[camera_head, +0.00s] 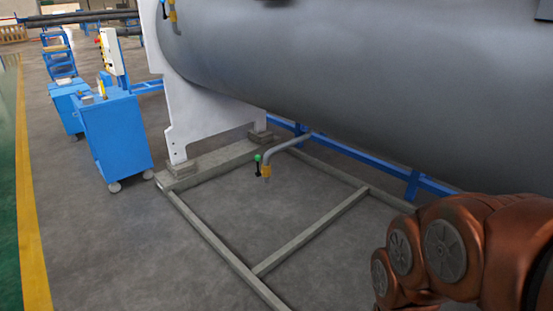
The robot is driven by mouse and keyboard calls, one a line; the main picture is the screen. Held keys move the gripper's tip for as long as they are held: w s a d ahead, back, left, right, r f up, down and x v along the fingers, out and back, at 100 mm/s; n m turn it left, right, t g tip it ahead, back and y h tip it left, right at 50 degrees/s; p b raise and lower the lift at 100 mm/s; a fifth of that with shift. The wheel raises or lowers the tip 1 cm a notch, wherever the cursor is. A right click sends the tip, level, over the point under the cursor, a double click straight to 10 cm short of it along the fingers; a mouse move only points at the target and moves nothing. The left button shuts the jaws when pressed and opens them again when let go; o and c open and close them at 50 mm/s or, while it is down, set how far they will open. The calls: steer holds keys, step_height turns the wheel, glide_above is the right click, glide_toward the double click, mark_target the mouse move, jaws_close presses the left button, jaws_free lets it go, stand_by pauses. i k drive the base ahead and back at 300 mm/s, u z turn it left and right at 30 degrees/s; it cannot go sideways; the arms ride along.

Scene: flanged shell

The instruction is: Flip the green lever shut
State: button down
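The green lever (257,158) is small in the head view, left of centre. It has a green knob on top of a short dark handle. It stands roughly upright beside a yellow valve body (266,171) at the end of a bent grey pipe (289,144) under the large grey shell. The lever is too small to tell exactly how it sits on the valve. My copper-coloured arm shows at the lower right, well apart from the lever. My gripper is not visible in this view.
The grey shell (350,75) overhangs the area, with a white support plate (207,112) at left. A grey floor frame (225,253) and a blue rail (345,150) lie below. A blue wheeled cabinet (117,137) stands left. Open floor lies front left.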

mark_target(258, 164)
steer(key=u, duration=0.1)
steer(key=i, duration=0.7)
steer(key=u, duration=0.9)
steer(key=i, duration=0.55)
steer(key=u, duration=0.5)
